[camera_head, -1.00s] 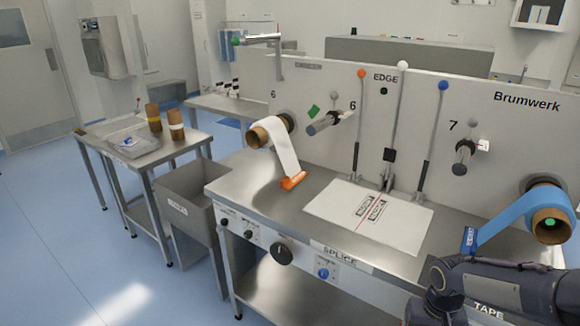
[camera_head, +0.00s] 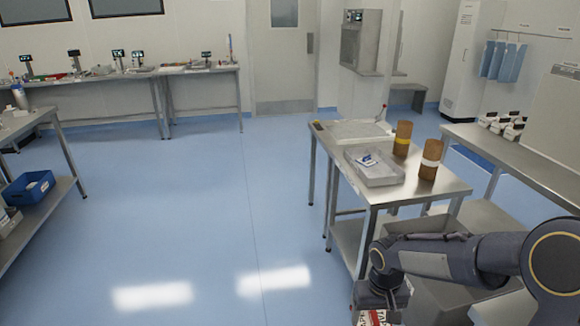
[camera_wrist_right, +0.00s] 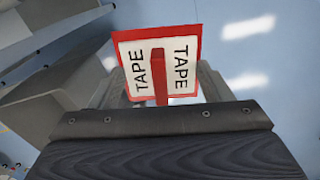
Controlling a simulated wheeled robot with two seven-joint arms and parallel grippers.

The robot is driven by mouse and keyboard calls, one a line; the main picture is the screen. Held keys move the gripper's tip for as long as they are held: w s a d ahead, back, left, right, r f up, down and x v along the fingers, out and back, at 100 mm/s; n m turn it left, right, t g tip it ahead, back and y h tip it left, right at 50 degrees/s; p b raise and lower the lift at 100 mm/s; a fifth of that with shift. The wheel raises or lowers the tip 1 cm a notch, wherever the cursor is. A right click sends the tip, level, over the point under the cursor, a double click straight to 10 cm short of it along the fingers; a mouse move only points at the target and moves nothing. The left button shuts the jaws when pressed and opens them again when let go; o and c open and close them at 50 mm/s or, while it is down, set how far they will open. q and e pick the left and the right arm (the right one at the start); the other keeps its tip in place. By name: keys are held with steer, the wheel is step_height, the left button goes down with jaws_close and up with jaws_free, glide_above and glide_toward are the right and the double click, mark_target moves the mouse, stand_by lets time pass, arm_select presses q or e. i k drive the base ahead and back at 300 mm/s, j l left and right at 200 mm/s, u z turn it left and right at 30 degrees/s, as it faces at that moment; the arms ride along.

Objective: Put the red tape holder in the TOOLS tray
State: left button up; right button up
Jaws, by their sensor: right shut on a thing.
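My right gripper (camera_head: 380,302) is low at the right of the head view, near the front of the small steel table. It is shut on the red tape holder (camera_wrist_right: 197,42). In the right wrist view the holder shows as a red-edged white plate with TAPE printed twice and a red bar down its middle. In the head view only a small part of the holder (camera_head: 372,318) shows at the bottom edge. My left gripper is not in view. I cannot make out a tray labelled TOOLS in these frames.
The small steel table (camera_head: 440,186) carries a clear bin (camera_head: 374,172) and two brown rolls, one of them here (camera_head: 430,160). A shelf with a blue bin (camera_head: 28,188) stands at the left. Benches (camera_head: 200,70) line the back wall. The blue floor (camera_head: 220,210) between is clear.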

mark_target(378, 175)
steer(key=i+u, duration=0.25)
steer(key=i, duration=1.75)
steer(key=i+l+z, duration=0.1)
steer(key=i+z, duration=0.75)
steer(key=i+j+z, duration=0.2)
steer(key=z, duration=0.2)
steer(key=i+z, duration=0.5)
